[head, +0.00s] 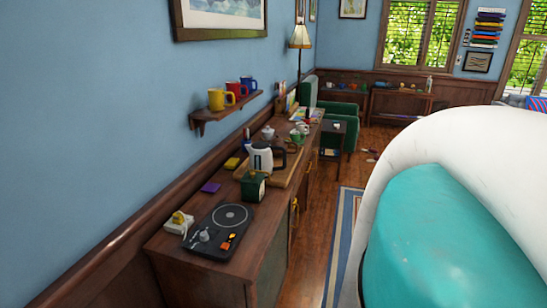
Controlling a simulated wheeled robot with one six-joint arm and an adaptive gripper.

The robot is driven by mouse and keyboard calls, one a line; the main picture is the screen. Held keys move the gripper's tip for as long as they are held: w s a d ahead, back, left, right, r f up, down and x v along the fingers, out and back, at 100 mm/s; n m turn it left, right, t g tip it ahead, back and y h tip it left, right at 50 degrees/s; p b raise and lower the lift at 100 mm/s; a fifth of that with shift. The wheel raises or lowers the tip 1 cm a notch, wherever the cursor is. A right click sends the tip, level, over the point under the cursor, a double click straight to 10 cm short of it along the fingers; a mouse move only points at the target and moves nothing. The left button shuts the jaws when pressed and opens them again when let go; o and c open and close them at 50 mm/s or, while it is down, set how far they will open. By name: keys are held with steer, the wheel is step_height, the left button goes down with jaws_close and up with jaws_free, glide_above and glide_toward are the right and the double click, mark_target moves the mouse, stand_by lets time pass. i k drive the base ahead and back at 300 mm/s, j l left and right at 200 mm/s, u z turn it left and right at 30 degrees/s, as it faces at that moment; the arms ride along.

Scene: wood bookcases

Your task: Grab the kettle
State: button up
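The kettle (261,158) is white with a dark handle on its right side. It stands upright on the long wooden cabinet (213,273) along the left wall, just behind a dark green box (253,186). The box hides part of the kettle's base. My gripper is not in view. A large white and teal shape fills the right side of the head view, apart from the kettle.
A black turntable-like device (218,232) lies at the cabinet's near end. A shelf (226,113) with several mugs hangs above. A teapot (268,131) and cups stand behind the kettle. Wood floor (318,205) shows beside the cabinet, with a green armchair (340,110) farther back.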

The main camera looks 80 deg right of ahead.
mark_target(261, 153)
steer(key=z, duration=1.9)
steer(key=i+l+u, duration=0.15)
steer(key=l+u, duration=0.2)
steer(key=l, duration=0.3)
steer(key=l+u, duration=0.35)
steer(key=l, duration=0.3)
steer(key=l+u, duration=0.35)
steer(key=l, duration=0.35)
steer(key=i, duration=0.55)
